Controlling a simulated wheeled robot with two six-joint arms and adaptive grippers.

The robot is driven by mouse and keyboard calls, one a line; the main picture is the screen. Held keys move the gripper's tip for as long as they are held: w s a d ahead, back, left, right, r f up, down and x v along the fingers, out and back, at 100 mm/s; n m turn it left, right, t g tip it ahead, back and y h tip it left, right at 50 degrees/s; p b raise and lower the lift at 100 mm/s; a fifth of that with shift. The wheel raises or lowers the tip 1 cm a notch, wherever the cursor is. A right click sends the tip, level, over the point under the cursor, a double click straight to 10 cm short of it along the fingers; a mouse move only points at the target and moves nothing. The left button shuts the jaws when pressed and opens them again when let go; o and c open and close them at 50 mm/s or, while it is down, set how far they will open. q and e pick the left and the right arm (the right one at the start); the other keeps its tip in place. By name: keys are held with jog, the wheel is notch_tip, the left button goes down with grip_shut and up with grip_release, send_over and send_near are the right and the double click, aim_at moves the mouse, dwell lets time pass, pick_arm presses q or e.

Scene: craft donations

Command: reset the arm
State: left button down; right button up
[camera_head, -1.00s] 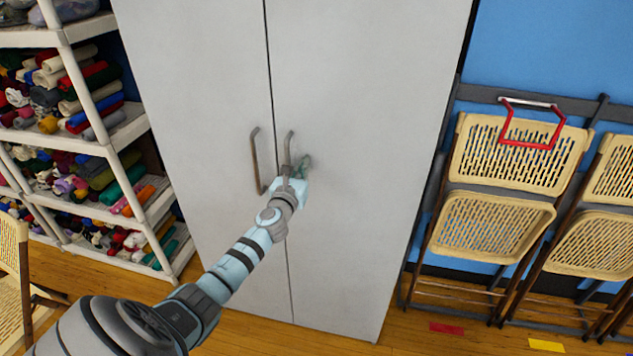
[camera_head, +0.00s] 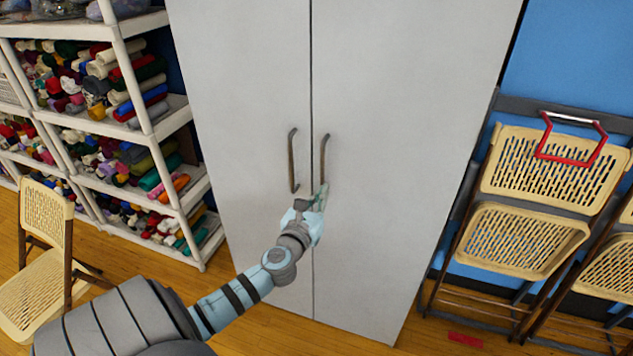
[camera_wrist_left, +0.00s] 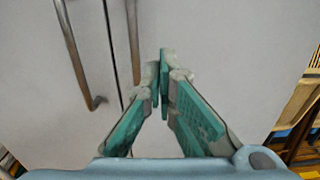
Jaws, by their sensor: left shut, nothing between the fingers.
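My left arm comes in from the lower left in the head view. Its gripper (camera_head: 320,194) is in front of the grey two-door cabinet (camera_head: 410,120), near the lower ends of the two door handles. In the left wrist view the green-padded fingers (camera_wrist_left: 164,68) meet at their tips, shut with nothing between them. The left handle (camera_head: 292,160) and the right handle (camera_head: 324,158) are upright dark bars beside the door seam. Both doors look closed. Whether the fingers touch the right handle, I cannot tell. My right gripper is not in view.
White shelves (camera_head: 150,118) with rolled fabrics stand left of the cabinet. A tan chair (camera_head: 46,215) stands at the lower left. Folded chairs (camera_head: 525,240) lean at the right, one with a red-handled item (camera_head: 600,143). A red marker (camera_head: 466,340) lies on the wooden floor.

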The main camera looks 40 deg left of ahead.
pick_arm(q)
jog(key=shift+s+d+f, duration=0.1)
jog(key=shift+s+f, duration=0.15)
jog(key=shift+s, duration=0.5)
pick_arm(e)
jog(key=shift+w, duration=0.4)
